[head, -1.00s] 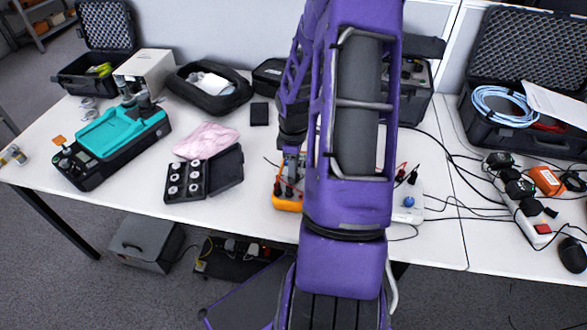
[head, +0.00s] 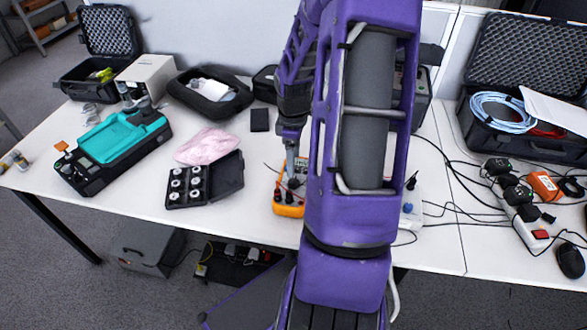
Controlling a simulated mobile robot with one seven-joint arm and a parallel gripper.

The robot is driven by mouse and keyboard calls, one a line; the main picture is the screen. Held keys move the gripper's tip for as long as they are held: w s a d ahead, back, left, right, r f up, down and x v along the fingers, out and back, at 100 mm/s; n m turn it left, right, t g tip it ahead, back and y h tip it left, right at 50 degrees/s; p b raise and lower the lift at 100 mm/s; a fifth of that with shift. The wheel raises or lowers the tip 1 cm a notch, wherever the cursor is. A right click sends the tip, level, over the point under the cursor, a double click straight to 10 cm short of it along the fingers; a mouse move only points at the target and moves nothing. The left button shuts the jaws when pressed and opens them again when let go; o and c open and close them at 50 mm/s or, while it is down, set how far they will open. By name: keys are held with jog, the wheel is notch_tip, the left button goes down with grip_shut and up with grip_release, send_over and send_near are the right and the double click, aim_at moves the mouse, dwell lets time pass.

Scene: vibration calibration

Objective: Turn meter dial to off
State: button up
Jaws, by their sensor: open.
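The meter (head: 288,210) is an orange-edged handheld unit lying on the white table, with probe leads plugged in at its near end. My purple arm covers its right side, and its dial cannot be made out. My gripper (head: 291,178) points down over the far part of the meter. The gripper appears to hold nothing. Whether it touches the dial cannot be told.
On the white table (head: 130,205), a black case of weights (head: 203,180) and a pink cloth (head: 206,146) lie left of the meter. A teal device (head: 118,145) stands farther left. A white box with a blue knob (head: 408,208) and cables lie right of my arm.

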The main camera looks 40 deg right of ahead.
aim_at(295, 180)
notch_tip(295, 180, up, 10)
jog(key=p, duration=0.1)
jog(key=shift+r, duration=0.2)
jog(key=s+d+f+m+t+y+b, duration=0.1)
jog(key=s+d+m+t+b, duration=0.15)
jog(key=m, duration=1.55)
jog(key=s+d+f+m+t+y+b, duration=0.1)
jog(key=s+d+m+y+b, duration=0.15)
jog(key=m, duration=1.55)
jog(key=shift+h, duration=0.25)
jog(key=b+x, duration=0.1)
jog(key=x, duration=0.4)
jog(key=b+x, duration=0.1)
jog(key=x, duration=0.5)
jog(key=b+x, duration=0.1)
jog(key=x, duration=0.5)
jog(key=shift+s+a+f, duration=0.1)
jog(key=shift+s+f, duration=0.05)
jog(key=shift+s, duration=0.2)
